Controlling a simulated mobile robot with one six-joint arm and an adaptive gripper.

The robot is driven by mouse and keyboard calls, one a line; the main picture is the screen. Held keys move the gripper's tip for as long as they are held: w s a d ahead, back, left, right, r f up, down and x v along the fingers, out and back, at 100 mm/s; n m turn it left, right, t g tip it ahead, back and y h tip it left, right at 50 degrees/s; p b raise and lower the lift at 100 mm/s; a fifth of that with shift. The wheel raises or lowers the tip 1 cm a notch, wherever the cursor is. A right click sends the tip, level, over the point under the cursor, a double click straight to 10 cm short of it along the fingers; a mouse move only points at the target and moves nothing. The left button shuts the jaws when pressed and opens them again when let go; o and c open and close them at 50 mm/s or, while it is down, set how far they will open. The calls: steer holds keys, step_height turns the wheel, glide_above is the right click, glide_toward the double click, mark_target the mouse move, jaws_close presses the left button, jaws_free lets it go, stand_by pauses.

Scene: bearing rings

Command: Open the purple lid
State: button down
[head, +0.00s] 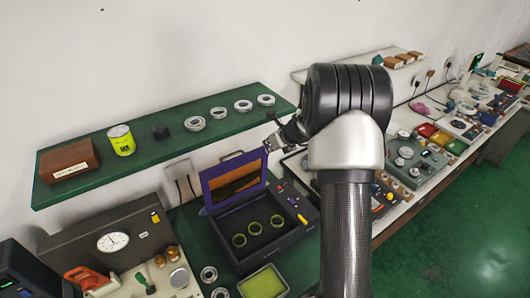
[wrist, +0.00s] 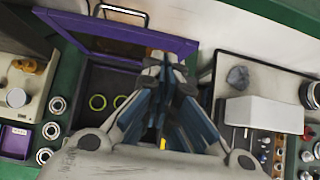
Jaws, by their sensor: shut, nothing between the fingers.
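The purple lid (head: 234,178) stands raised and tilted back at the rear of a dark box (head: 300,226). It has a purple frame around a brownish panel. In the wrist view the lid (wrist: 108,36) runs across the upper left. My gripper (head: 268,146) is at the lid's upper right corner in the head view, partly hidden by my arm. In the wrist view my gripper (wrist: 168,57) is shut and empty, its tips close to the lid's right end. I cannot tell whether they touch it. Several green rings (head: 239,240) lie inside the open box.
A green shelf (head: 80,186) above the bench holds a yellow-green can (head: 121,140), a wooden box (head: 68,162) and several metal rings (head: 195,123). A gauge panel (head: 113,241) stands left of the box. A green tray (head: 263,284) lies in front. Equipment crowds the bench at right.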

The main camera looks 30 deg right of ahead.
steer(key=s+a+f+t+b, duration=0.15)
steer(key=s+f+b, duration=0.35)
steer(key=b, duration=1.2)
steer(key=shift+w+f, duration=0.85)
steer(key=shift+w, duration=1.1)
steer(key=shift+w+f, duration=0.9)
steer(key=shift+w, duration=1)
steer(key=shift+w+f, duration=0.85)
steer(key=shift+w, duration=1.1)
